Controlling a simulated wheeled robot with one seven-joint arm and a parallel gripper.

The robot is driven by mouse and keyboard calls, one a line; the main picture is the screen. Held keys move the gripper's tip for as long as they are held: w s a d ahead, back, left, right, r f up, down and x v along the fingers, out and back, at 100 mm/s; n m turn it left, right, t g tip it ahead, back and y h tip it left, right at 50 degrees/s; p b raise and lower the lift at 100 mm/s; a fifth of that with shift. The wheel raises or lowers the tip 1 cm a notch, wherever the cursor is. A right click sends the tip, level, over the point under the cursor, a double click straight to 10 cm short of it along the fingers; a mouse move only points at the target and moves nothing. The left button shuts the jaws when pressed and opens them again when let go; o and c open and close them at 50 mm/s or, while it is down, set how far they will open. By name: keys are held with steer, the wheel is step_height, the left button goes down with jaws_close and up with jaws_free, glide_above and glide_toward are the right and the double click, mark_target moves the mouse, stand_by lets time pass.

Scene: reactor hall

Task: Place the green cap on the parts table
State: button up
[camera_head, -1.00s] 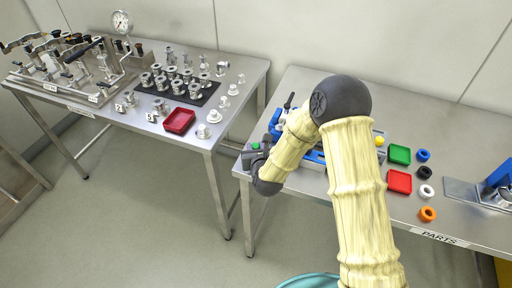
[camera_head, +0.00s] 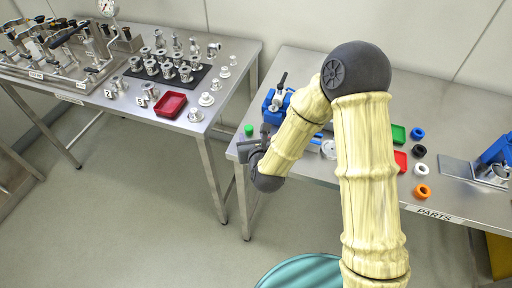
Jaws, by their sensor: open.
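The green cap (camera_head: 249,130) is small and round and appears at the left edge of the parts table (camera_head: 464,127). It looks to stand on the tabletop, though its base is close to my gripper and hard to see. My gripper (camera_head: 249,145) is just on the near side of the cap, low over the table's left front corner. It is open, and a small gap seems to lie between its fingers and the cap. My arm hides the middle of the table.
A blue vise-like fixture (camera_head: 275,106) stands close behind the cap. The left table (camera_head: 235,58) holds metal fittings and a red tray (camera_head: 171,104), across a floor gap.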

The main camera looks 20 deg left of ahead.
steer(key=v, duration=0.5)
steer(key=shift+s+d+r+b, duration=0.1)
steer(key=shift+s+d+b, duration=0.05)
steer(key=shift+s+b, duration=0.25)
steer(key=shift+w, duration=0.1)
